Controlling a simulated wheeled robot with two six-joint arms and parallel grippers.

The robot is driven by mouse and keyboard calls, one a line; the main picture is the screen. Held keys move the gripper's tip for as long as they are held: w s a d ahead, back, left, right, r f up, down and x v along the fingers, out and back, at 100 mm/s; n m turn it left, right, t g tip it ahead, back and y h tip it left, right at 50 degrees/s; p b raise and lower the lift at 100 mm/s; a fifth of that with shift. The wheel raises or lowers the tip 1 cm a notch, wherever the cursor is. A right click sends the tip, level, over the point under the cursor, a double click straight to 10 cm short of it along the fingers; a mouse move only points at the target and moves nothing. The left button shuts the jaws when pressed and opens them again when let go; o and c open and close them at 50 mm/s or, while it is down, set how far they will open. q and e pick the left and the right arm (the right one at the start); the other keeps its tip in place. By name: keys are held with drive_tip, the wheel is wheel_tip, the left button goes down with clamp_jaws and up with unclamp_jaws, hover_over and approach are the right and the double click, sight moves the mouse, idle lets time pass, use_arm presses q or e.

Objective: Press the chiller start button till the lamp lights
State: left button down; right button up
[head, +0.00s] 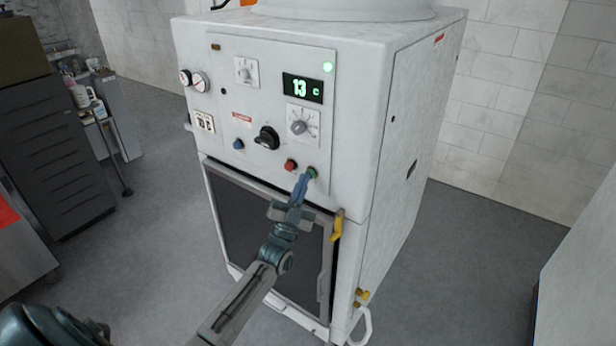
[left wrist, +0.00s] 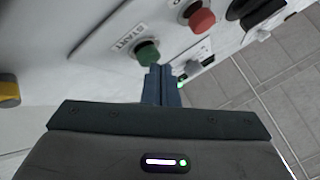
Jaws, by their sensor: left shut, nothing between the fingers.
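The chiller (head: 410,110) is a white cabinet with a control panel on its front. Its green start button (head: 311,172) sits low on the panel, right of a red button (head: 291,165). In the left wrist view the green button (left wrist: 147,53) stands beside a "START" label. My left gripper (head: 303,179) is shut and empty, its blue fingertips at the green button; I cannot tell whether they touch it. A green lamp (head: 327,67) is lit at the panel's upper right, and the display (head: 303,88) reads 13 C. My right gripper is not in view.
A black rotary switch (head: 267,138) and a grey dial (head: 300,126) are above the buttons. A yellow handle (head: 337,225) sticks out at the right of the dark front grille (head: 245,225). Open grey floor (head: 470,250) lies right of the cabinet.

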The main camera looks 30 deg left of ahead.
use_arm(q)
drive_tip(key=shift+w, duration=0.1)
idle(0.4)
drive_tip(key=shift+s+p, duration=0.5)
drive_tip(key=shift+s, duration=0.4)
drive_tip(key=s+p, duration=0.1)
drive_tip(key=s, duration=0.2)
drive_tip(key=s+p, duration=0.1)
drive_tip(key=s, duration=0.1)
drive_tip(key=shift+a+p, duration=0.25)
drive_tip(key=shift+p, duration=0.1)
